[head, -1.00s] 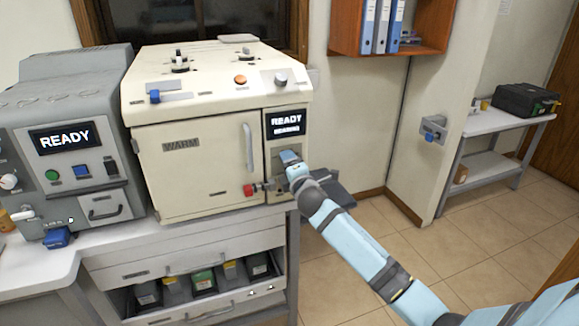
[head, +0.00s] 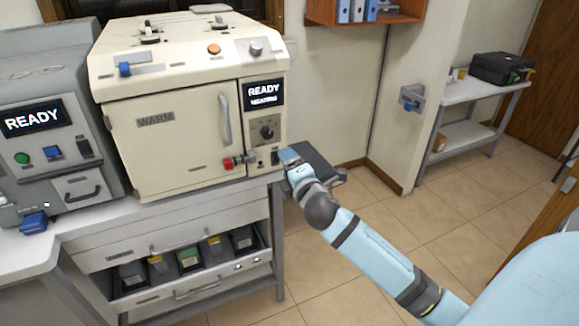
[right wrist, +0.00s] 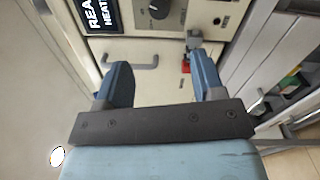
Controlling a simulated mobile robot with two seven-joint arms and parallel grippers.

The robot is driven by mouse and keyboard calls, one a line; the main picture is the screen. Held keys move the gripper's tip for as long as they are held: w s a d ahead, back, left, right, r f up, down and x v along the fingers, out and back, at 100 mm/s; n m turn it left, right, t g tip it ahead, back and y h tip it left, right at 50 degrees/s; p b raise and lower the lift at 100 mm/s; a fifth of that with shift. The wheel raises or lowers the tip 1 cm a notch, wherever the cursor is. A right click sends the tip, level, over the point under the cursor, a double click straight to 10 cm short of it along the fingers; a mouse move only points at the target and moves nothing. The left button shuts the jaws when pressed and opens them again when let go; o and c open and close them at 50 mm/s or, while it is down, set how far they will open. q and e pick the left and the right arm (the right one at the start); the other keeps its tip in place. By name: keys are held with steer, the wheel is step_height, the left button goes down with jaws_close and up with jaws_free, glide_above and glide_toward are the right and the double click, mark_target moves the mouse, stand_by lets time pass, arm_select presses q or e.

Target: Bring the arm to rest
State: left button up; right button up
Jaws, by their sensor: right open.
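My right arm comes in from the lower right of the head view. Its gripper (head: 287,155) is just right of the lower front of the cream oven-like machine (head: 170,135). In the right wrist view the two blue fingers (right wrist: 163,85) stand wide apart with nothing between them. The machine's control panel shows a black knob (head: 266,129) and a display reading READY (head: 264,93). A red-ended fitting (head: 230,162) sticks out low on its front, and it also shows near a fingertip in the right wrist view (right wrist: 186,66). My left gripper is not in view.
A grey machine (head: 60,175) with a READY display stands at the left. Below the bench, an open drawer (head: 200,287) holds several dark containers. A side table (head: 470,95) bears a black case (head: 502,67). The tiled floor (head: 385,205) at right is open.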

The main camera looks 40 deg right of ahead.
steer(key=shift+a+f, duration=0.1)
stand_by(0.5)
steer(key=s+a+f+m+g+y+p, duration=0.3)
steer(key=s+a+f+m+p, duration=0.3)
steer(key=s+a, duration=0.4)
steer(key=s+a+f+m+g+y+p, duration=0.4)
steer(key=s+a+f+m, duration=0.4)
steer(key=s, duration=0.7)
step_height(320, 180, down, 4)
steer(key=shift+a+r+m+p, duration=0.3)
steer(key=shift+a+p, duration=0.55)
steer(key=shift+a, duration=0.25)
